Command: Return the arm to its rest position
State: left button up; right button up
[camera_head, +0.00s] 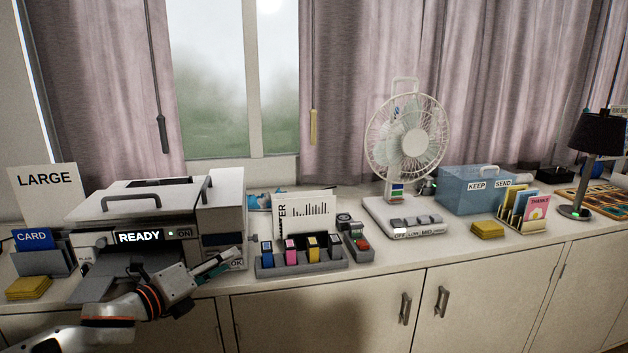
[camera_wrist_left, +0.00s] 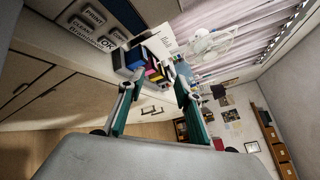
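My left arm (camera_head: 110,318) comes in from the lower left in the head view. Its gripper (camera_head: 224,262) is in front of the printer's lower right corner and points right, toward the ink cartridge rack. In the left wrist view, the two green-padded fingers of the gripper (camera_wrist_left: 156,90) stand well apart with nothing between them. The cartridge rack shows beyond the fingertips. I cannot tell from the head view how far the gripper is from the printer's front. My right arm and gripper are not in view.
The printer (camera_head: 150,213), reading READY, stands close behind the gripper. The cartridge rack (camera_head: 300,268), a fan (camera_head: 410,140), a blue box (camera_head: 470,200) and a card holder (camera_head: 525,222) stand along the counter. Cabinet doors (camera_head: 330,310) are below. The space in front of them looks clear.

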pick_arm(q)
jog(key=s+d+f+n, duration=0.2)
jog(key=s+f+n, duration=0.2)
jog(key=f, duration=0.3)
jog(key=s+d+f+n+y, duration=0.1)
jog(key=s+d+f+n, duration=0.15)
jog(key=f+n, duration=0.3)
jog(key=s+d+f+n, duration=0.1)
jog(key=s+f+n, duration=0.35)
jog(key=f, duration=0.25)
jog(key=s+a+f+n+g+y, duration=0.2)
jog(key=s+a+f+n, duration=0.1)
jog(key=s+f+n, duration=0.4)
jog(key=s+a+f+n+g+y, duration=0.1)
jog(key=s+a+f+n+y, duration=0.2)
jog(key=s+f, duration=1)
jog(key=s+a+n, duration=0.1)
jog(key=s+n, duration=0.1)
jog(key=n, duration=0.1)
jog(key=shift+s+a+f+n+g, duration=0.2)
jog(key=shift+f+n+g, duration=0.05)
jog(key=shift+n+g, duration=0.15)
